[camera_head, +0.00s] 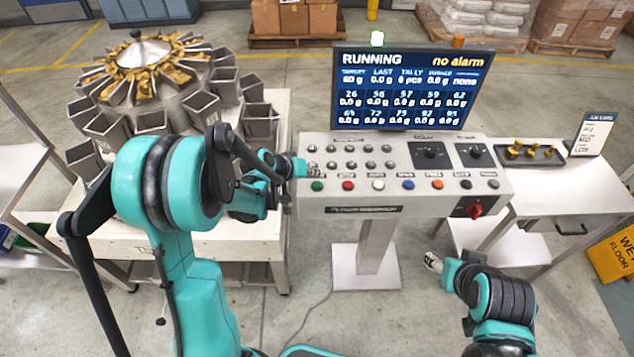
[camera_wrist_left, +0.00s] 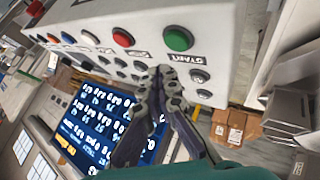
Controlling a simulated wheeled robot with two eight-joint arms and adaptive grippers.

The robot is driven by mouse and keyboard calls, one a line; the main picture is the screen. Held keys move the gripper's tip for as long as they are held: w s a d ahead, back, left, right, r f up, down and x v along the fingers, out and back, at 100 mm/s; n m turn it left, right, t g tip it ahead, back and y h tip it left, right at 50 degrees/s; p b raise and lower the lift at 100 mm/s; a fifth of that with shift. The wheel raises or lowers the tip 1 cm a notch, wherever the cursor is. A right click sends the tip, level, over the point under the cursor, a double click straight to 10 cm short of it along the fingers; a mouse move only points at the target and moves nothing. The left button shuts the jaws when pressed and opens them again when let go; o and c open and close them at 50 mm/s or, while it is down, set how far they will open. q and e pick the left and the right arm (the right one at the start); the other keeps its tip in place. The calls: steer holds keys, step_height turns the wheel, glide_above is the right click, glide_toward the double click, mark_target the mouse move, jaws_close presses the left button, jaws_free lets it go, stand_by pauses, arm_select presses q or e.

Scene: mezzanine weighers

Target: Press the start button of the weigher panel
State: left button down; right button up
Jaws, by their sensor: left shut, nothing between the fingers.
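The weigher panel (camera_head: 405,202) is a light grey console with a row of coloured buttons. The green start button (camera_head: 317,186) is at the left end of that row. In the left wrist view the green button (camera_wrist_left: 178,40) stands beside its START label. My left gripper (camera_head: 309,170) is at the panel's left end. In the left wrist view its closed fingertips (camera_wrist_left: 162,72) appear close beside the green button, with nothing between them; contact cannot be told. My right gripper (camera_head: 432,262) is low in front of the panel, its fingers too small to judge.
The screen (camera_head: 412,88) reads RUNNING and no alarm. A red knob (camera_head: 474,211) is at the panel's lower right. The multihead weigher (camera_head: 150,75) stands left. A dark tray (camera_head: 556,155) with brass-coloured pieces lies right.

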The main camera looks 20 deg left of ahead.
arm_select(q)
step_height(320, 180, up, 3)
steer(key=shift+r+p, duration=0.15)
steer(key=shift+p, duration=0.75)
steer(key=shift+s+d+b, duration=0.1)
steer(key=shift+s+b, duration=0.2)
steer(key=shift+b, duration=0.05)
steer(key=m+y+b, duration=0.1)
steer(key=y+b, duration=0.1)
steer(key=b, duration=0.5)
glide_toward(315, 187)
steer(key=s+d+r, duration=0.3)
steer(key=s+d, duration=0.1)
steer(key=s, duration=0.1)
steer(key=s+f+y+b, duration=0.1)
steer(key=s+f+b, duration=0.1)
steer(key=s, duration=0.4)
steer(key=s+a+f+m+y+b, duration=0.1)
steer(key=s+f+b, duration=0.2)
steer(key=s, duration=0.4)
steer(key=shift+s+a+m+g+y+b, duration=0.2)
steer(key=shift+a+m+g+y+b, duration=0.15)
steer(key=shift+b, duration=0.3)
